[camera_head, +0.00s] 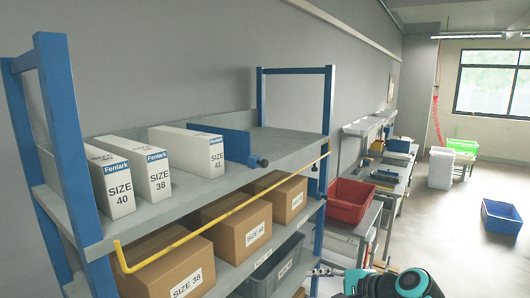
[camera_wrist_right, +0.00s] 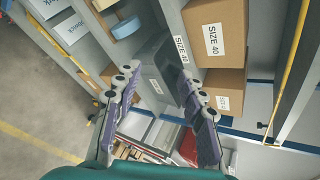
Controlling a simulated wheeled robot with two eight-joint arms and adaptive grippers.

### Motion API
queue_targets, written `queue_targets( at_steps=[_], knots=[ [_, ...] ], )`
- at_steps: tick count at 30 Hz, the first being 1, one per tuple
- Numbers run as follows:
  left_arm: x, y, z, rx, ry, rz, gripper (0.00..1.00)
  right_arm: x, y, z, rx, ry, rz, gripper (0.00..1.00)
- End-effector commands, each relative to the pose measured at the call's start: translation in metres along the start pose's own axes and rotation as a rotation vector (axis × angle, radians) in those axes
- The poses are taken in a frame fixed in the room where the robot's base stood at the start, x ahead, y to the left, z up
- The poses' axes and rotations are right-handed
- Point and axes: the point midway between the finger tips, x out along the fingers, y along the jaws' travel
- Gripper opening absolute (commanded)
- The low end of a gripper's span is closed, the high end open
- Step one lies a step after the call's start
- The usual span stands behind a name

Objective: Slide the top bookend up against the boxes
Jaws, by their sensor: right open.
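The blue top bookend (camera_head: 236,146) stands upright on the top shelf, just right of the white SIZE 41 box (camera_head: 187,151). Any gap between them is hard to judge. The SIZE 38 box (camera_head: 133,165) and SIZE 40 box (camera_head: 111,183) stand further left. My right gripper (camera_head: 324,271) is low in front of the rack, well below and right of the bookend. It is open and empty in the wrist view (camera_wrist_right: 158,72). My left gripper is out of view.
A yellow rail (camera_head: 222,218) runs along the rack front below the top shelf. Cardboard boxes (camera_head: 238,223) and a grey bin (camera_head: 276,267) fill lower levels. Blue posts (camera_head: 329,110) frame the rack. The top shelf (camera_head: 287,143) is bare right of the bookend. A red bin (camera_head: 349,199) stands beyond.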

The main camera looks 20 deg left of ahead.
Motion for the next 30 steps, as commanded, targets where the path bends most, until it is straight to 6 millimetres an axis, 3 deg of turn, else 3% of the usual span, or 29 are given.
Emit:
queue_targets(
  at_steps=[1,6,9,12,15,20,30],
  knots=[
    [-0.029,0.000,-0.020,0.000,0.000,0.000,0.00,-0.005,-0.050,0.018,0.100,-0.057,-0.028,0.41],
    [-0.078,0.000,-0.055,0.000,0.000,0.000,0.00,0.003,-0.167,0.056,0.482,-0.286,-0.097,0.41],
    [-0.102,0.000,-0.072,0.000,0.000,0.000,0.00,0.005,-0.222,0.071,0.676,-0.414,-0.111,0.41],
    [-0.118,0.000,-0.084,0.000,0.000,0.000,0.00,0.006,-0.261,0.081,0.824,-0.518,-0.108,0.41],
    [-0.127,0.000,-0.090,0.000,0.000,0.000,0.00,0.008,-0.284,0.086,0.919,-0.588,-0.102,0.41],
    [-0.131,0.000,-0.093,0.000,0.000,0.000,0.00,0.013,-0.295,0.090,0.975,-0.629,-0.095,0.41],
    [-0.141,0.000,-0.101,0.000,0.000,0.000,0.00,0.055,-0.313,0.113,0.974,-0.628,-0.095,0.41]
  ],
)
